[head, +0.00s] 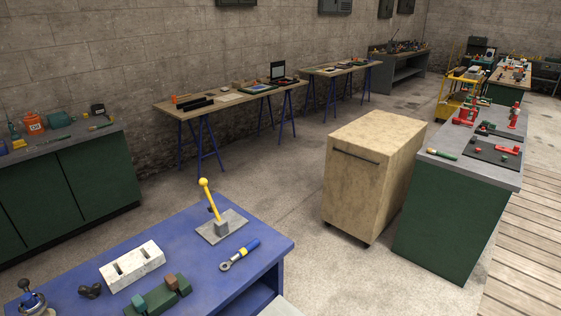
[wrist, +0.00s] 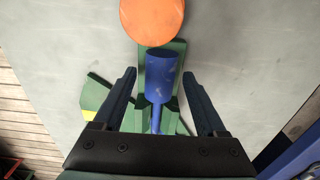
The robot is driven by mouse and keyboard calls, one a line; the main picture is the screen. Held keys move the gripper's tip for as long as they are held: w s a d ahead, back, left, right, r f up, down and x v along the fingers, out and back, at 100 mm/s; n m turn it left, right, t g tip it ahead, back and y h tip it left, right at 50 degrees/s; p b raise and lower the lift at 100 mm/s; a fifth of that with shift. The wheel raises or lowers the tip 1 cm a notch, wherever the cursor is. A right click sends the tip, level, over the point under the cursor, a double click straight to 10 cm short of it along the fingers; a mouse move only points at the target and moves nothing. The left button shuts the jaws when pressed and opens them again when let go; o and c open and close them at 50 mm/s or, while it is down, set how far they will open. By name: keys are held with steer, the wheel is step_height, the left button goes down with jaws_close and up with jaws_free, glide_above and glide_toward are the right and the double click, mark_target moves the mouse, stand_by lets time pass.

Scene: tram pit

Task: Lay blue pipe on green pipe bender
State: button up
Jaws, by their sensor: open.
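In the wrist view a blue pipe (wrist: 160,80), a short wide cylinder with a thinner blue part below it, lies between the fingers of my gripper (wrist: 160,92). The fingers are apart, with a gap on each side of the pipe. Behind it is a green piece (wrist: 175,48), which looks like the pipe bender, with an orange disc (wrist: 152,20) at its upper end. I cannot tell whether the pipe touches the green piece. My palm hides the lower part. My gripper and these things cannot be made out in the head view.
A green and yellow piece (wrist: 92,100) lies left of my gripper. In the head view a blue bench (head: 190,255) holds several tools. A wooden cart (head: 365,175) stands beside a green cabinet (head: 435,225).

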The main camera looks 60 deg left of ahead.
steer(key=shift+r, duration=0.1)
step_height(320, 180, up, 13)
steer(key=b, duration=0.1)
stand_by(0.5)
stand_by(0.5)
